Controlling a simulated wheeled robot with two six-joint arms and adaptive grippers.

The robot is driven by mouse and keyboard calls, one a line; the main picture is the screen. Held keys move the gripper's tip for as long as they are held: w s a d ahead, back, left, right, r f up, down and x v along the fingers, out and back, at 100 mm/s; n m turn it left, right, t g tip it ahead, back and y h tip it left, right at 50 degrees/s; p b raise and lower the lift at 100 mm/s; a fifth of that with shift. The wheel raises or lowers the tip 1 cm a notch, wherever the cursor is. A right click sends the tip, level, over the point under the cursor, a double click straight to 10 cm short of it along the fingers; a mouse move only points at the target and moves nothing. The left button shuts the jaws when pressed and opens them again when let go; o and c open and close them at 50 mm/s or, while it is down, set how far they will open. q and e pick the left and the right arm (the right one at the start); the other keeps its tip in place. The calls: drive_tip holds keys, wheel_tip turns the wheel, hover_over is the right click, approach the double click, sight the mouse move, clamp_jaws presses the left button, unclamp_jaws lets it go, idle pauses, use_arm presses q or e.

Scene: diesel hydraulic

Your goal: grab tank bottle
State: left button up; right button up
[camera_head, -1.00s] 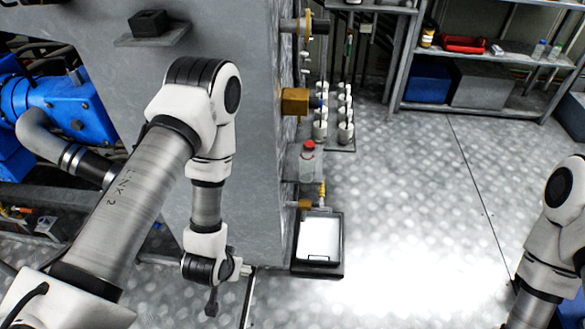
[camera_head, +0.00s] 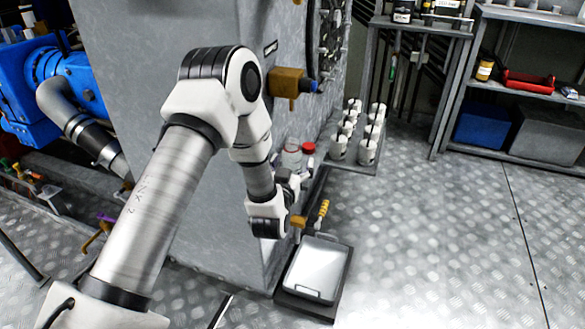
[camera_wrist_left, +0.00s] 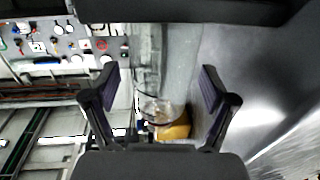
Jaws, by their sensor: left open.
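A clear bottle (camera_head: 291,156) stands against the side of the grey tank, with a red cap (camera_head: 308,148) beside its top. I cannot tell whether the cap belongs to it. My left gripper (camera_head: 299,182) is just below and in front of them, partly hidden by its wrist, and covers their lower parts. In the left wrist view the gripper (camera_wrist_left: 160,88) is open, with its fingers wide apart. A clear round vessel (camera_wrist_left: 158,106), probably this bottle, shows between and beyond the fingers, with a yellow-brown part beside it. Nothing is held. My right gripper is out of view.
The grey tank wall (camera_head: 190,130) is close to my left arm. A brass valve (camera_head: 285,85) sticks out above the bottle. A black-edged tray (camera_head: 317,270) lies below on the floor. White containers (camera_head: 367,150) stand behind on a low shelf. The floor to the right is clear.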

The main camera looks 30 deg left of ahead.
use_arm(q)
drive_tip(key=c, duration=1.3)
